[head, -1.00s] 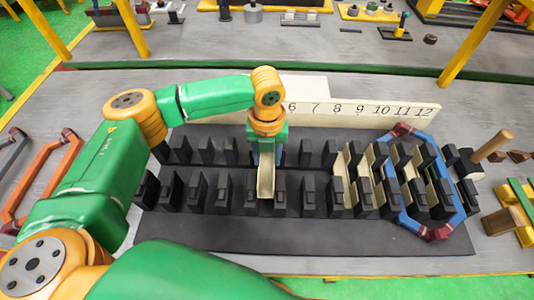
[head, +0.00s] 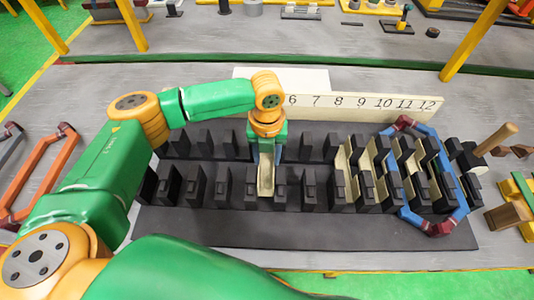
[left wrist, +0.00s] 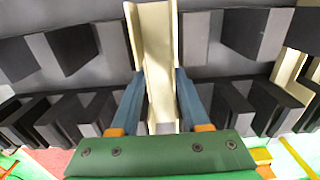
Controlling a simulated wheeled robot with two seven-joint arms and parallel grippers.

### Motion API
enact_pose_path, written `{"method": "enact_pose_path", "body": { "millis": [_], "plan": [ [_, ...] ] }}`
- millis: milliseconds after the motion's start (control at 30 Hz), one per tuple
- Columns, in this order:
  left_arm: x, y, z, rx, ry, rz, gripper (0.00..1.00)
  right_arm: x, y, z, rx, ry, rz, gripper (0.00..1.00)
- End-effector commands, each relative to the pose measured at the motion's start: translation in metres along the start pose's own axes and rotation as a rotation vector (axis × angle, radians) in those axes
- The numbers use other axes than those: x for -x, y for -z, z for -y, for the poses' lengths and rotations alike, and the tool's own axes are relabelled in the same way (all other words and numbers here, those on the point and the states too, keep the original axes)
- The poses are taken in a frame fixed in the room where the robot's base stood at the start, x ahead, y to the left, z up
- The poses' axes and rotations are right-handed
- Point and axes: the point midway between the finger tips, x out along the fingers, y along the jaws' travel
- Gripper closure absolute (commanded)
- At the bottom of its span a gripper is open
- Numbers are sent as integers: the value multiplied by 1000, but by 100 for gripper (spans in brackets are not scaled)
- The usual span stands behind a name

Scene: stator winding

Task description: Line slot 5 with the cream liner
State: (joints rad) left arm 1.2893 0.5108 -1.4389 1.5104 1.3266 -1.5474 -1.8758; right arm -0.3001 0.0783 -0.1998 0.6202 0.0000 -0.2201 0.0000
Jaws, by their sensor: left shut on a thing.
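My left gripper (head: 266,155) is shut on the cream liner (head: 265,177), a long U-shaped channel. In the left wrist view the liner (left wrist: 158,60) stands between the two blue-grey fingers, its far end reaching past them. In the head view the liner lies over the stator base (head: 300,228), between two black teeth of the front row. I cannot tell whether it touches the slot floor. Slot numbers 6 to 12 show on the board (head: 350,103); lower numbers are hidden behind my arm. My right gripper is not in view.
Cream liners (head: 341,165) line several slots on the right. A blue coil with dark red corners (head: 452,165) sits around the right-end teeth. An orange coil (head: 45,170) lies at the left. A wooden-handled mallet (head: 497,139) and wooden block (head: 507,219) are at the right.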

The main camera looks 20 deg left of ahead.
Motion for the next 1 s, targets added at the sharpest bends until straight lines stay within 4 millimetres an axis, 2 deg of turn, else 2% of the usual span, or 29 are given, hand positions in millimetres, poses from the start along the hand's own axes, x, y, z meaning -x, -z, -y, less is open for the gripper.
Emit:
{"method": "enact_pose_path", "body": {
  "millis": [433,1000],
  "plan": [
    [-13,0,0,-1,1,-1,85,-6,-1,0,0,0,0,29],
    [-15,0,0,0,1,0,85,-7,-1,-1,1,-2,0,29]
  ]
}}
